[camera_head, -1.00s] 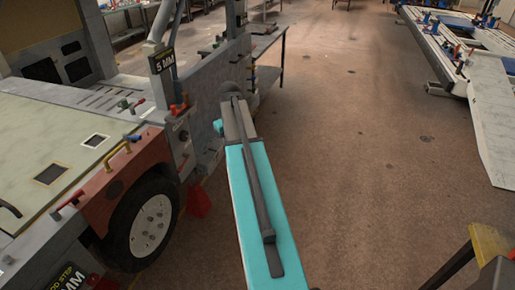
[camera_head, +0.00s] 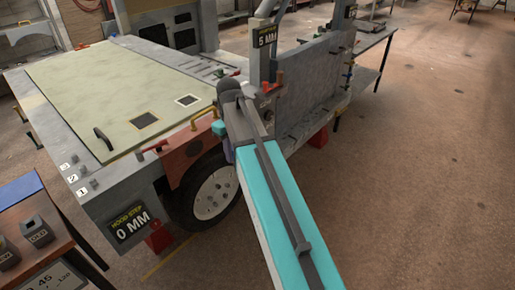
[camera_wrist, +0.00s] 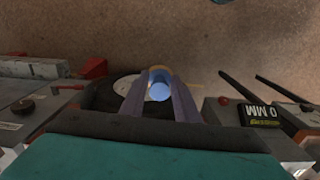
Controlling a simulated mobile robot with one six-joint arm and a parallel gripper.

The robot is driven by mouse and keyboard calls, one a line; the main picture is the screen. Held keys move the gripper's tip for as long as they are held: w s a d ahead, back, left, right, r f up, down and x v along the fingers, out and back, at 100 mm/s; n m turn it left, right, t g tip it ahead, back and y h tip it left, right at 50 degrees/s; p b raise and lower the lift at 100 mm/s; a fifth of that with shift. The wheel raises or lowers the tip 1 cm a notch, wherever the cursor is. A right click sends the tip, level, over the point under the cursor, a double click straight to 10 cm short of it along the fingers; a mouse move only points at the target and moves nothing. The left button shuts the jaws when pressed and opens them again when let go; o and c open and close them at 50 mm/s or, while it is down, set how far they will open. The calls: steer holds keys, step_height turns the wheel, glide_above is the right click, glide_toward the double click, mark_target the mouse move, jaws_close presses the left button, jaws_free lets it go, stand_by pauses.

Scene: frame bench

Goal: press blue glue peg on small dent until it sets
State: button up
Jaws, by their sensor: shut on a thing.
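In the wrist view my gripper (camera_wrist: 160,77) is shut on a blue peg (camera_wrist: 160,92). The peg's round, pale blue end faces the camera between the two purple-grey fingers. A tan edge shows just beyond it. The wheel (camera_wrist: 125,86) of the vehicle frame lies behind the fingers, and the peg looks apart from any panel. In the head view my turquoise arm reaches up to the red fender (camera_head: 190,153) and covers part of it; the peg is hidden there. I cannot make out the small dent in either view.
The pale green hood (camera_head: 110,95) carries two dark square patches. A yellow handle (camera_head: 203,122) and a red handle (camera_head: 152,148) stand along its edge. A "0 MM" sign (camera_head: 130,222) is at the front. A wooden bench (camera_head: 40,240) stands at lower left. The floor at right is clear.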

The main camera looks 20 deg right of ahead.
steer(key=a+n+b, duration=0.1)
steer(key=a, duration=0.7)
steer(key=shift+s+f+n, duration=0.25)
steer(key=shift+f+n, duration=0.05)
steer(key=shift+a, duration=0.15)
